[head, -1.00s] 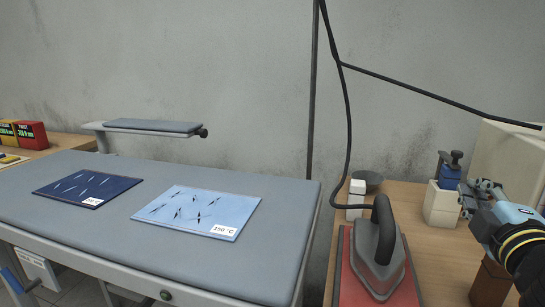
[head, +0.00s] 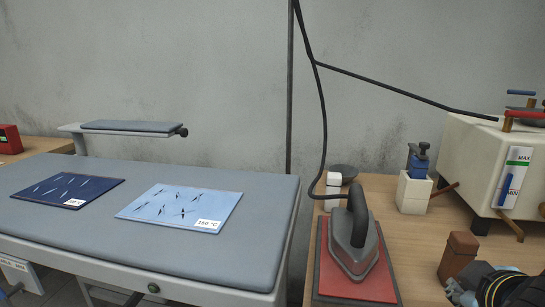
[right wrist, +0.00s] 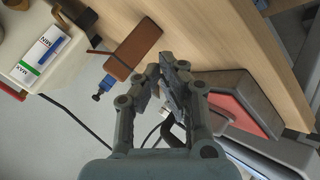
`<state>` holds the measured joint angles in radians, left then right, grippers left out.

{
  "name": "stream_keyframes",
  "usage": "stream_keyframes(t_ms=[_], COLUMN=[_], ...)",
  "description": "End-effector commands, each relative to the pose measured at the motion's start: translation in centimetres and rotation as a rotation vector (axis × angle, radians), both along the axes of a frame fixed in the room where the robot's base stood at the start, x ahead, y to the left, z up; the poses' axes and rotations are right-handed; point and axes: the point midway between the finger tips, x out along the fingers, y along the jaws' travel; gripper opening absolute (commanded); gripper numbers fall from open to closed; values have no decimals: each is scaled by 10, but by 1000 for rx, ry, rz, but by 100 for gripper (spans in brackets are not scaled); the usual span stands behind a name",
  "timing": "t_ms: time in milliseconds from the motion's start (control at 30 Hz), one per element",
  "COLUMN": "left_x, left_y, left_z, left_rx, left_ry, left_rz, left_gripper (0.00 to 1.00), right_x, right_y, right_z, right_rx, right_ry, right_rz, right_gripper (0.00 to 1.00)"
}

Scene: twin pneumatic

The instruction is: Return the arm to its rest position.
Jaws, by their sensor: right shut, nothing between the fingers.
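My right gripper (head: 452,292) is at the lower right edge of the head view, mostly cut off by the frame. It also shows in the right wrist view (right wrist: 165,70), where its fingers are together with nothing between them. It is in front of a brown block (head: 458,256) on the wooden table and to the right of the iron. The right arm comes in from the bottom right corner. My left gripper is not in view.
A grey iron (head: 352,240) stands on a red pad (head: 345,287), its cable rising. A white boiler (head: 465,165) and a white block with blue top (head: 412,190) stand behind. The grey ironing board (head: 240,235) holds dark blue (head: 85,183) and light blue (head: 205,207) cloths.

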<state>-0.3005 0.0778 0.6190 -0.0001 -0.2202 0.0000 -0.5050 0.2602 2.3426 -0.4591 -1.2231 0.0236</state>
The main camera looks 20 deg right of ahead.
Motion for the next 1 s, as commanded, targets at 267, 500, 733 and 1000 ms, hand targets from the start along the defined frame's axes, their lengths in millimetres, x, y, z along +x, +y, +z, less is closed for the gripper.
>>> stream_keyframes(t_ms=[267, 500, 733, 1000], left_x=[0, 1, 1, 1], left_y=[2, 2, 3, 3], left_z=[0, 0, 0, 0], left_rx=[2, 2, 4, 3], left_ry=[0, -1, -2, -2], left_rz=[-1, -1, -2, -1], left_gripper=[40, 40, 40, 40], right_x=[-60, -89, -80, -100], right_y=[70, 112, 105, 92], right_z=[-35, -63, -138, -264], right_rx=[364, 547, 545, 547], right_ry=[222, 365, 387, 434], right_rz=[-57, -57, -75, -104], right_gripper=[0, 0, 0, 0])
